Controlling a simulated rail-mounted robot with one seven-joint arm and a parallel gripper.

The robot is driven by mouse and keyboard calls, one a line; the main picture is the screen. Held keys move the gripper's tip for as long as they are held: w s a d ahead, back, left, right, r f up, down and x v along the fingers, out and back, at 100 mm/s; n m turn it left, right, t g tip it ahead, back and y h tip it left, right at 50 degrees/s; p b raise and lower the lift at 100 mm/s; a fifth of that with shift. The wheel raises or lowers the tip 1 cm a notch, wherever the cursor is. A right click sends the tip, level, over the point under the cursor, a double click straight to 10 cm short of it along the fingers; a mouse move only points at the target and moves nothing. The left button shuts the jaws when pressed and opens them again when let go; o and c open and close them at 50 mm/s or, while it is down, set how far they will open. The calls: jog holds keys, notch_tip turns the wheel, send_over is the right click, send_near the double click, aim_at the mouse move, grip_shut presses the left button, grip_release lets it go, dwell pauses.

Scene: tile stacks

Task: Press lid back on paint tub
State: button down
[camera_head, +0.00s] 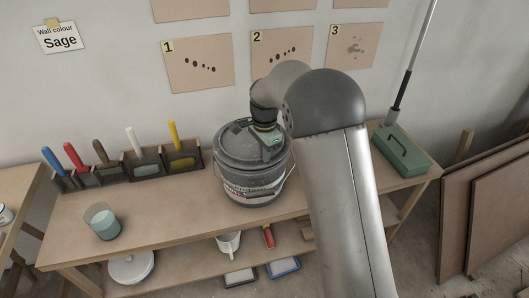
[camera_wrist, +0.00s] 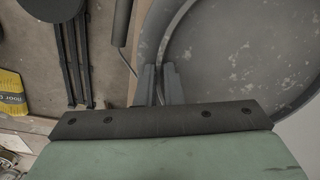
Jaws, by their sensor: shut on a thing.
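The dark grey paint tub (camera_head: 252,188) stands upright on the bench, with a wire handle around its side. Its round grey lid (camera_head: 237,147) is over the tub's mouth; I cannot tell whether its rim is fully seated. In the wrist view the paint-flecked lid (camera_wrist: 245,50) fills the right side. My gripper (camera_wrist: 160,83) is shut on the lid at its near-left edge, its two fingers close together. In the head view my gripper (camera_head: 268,140) is over the right part of the lid, and its fingertips are hidden.
The wooden bench (camera_head: 160,215) has free room left of the tub. A brush rack (camera_head: 150,168) stands at the back left, a glass of blue-green liquid (camera_head: 103,222) at the front left. A lower shelf holds several items.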

jog(key=shift+f+b, duration=0.35)
jog(key=shift+f, duration=0.3)
dwell(0.7)
jog(key=c, duration=1.2)
grip_release()
jog(key=shift+o, duration=0.2)
jog(key=shift+r, duration=0.1)
jog(key=shift+r+p, duration=2.35)
jog(key=shift+r, duration=1.1)
notch_tip(320, 180, up, 17)
jog(key=b, duration=0.1)
jog(key=shift+r+b, duration=0.2)
jog(key=shift+b, duration=0.2)
